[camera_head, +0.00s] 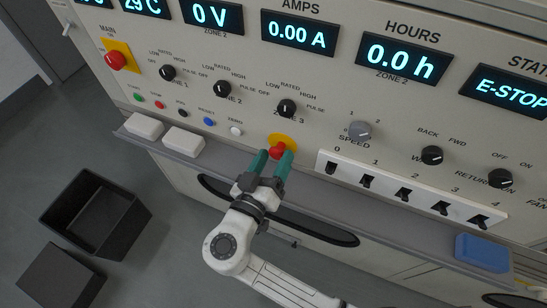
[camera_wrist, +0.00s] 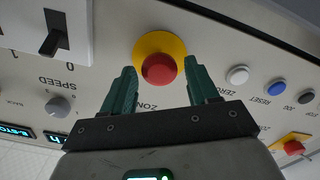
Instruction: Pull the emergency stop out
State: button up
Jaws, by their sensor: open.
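The emergency stop is a red mushroom button (camera_head: 278,149) on a yellow round plate (camera_head: 287,140), low on the panel below the ZONE 3 knob. In the wrist view the red button (camera_wrist: 159,69) sits in front of its yellow plate (camera_wrist: 150,41). My gripper (camera_head: 271,158) is at the button with its green fingers open. In the wrist view my gripper (camera_wrist: 158,80) has one finger on each side of the button, with gaps between. The status display (camera_head: 512,91) reads E-STOP.
A grey shelf (camera_head: 320,185) runs along the panel's lower edge, with two white blocks (camera_head: 183,141) and a blue block (camera_head: 482,252) on it. A switch strip (camera_head: 408,193) is right of the button. A red MAIN knob (camera_head: 115,60) is at upper left. A dark bin (camera_head: 75,240) stands on the floor.

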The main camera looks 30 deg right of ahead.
jog(key=v, duration=1)
jog(key=shift+b, duration=0.35)
jog(key=shift+s+a, duration=0.15)
